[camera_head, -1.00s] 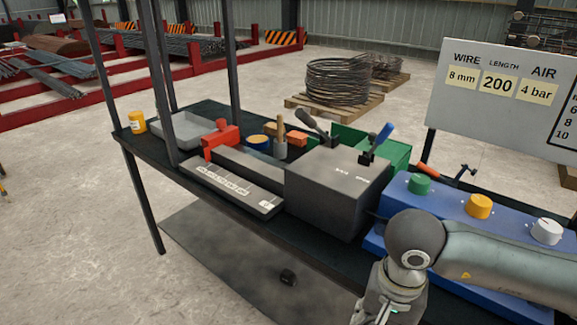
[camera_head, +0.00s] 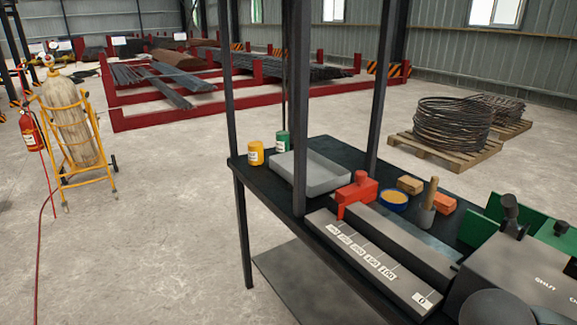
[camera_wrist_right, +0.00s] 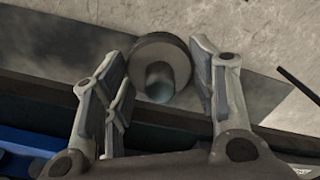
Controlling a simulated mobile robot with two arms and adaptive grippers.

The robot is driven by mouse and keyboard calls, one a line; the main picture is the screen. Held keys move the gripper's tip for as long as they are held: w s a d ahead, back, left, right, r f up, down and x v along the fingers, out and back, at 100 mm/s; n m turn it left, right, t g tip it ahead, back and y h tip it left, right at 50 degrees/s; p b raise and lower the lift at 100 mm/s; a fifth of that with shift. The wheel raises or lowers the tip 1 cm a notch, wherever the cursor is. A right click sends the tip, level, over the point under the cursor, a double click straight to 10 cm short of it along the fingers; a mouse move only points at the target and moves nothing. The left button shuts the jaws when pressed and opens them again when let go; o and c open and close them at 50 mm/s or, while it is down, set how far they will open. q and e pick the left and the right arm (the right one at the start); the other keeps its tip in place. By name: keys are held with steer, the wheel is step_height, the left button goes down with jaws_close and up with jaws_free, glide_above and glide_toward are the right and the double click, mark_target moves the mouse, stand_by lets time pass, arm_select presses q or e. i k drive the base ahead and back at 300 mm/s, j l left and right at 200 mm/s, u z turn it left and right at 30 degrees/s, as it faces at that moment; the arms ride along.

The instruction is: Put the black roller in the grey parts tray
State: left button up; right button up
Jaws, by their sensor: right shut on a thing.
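The grey parts tray (camera_head: 322,187) stands on the dark bench top towards its far left end in the head view. It looks empty. The right gripper and roller are not visible in the head view. My left gripper is in neither view.
Bench posts (camera_head: 302,110) rise beside the tray. A yellow can (camera_head: 256,153) and a green can (camera_head: 282,143) stand left of and behind it. A red block (camera_head: 357,194), a blue-rimmed bowl (camera_head: 394,198) and a grey measuring bar (camera_head: 370,262) lie to its right.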

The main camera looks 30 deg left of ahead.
mark_target(308, 174)
steer(key=i+j, duration=0.2)
steer(key=j, duration=0.2)
steer(key=i+j, duration=0.15)
steer(key=j, duration=0.3)
steer(key=i+j+u, duration=0.1)
steer(key=j, duration=0.3)
steer(key=i+j, duration=0.3)
steer(key=j, duration=0.15)
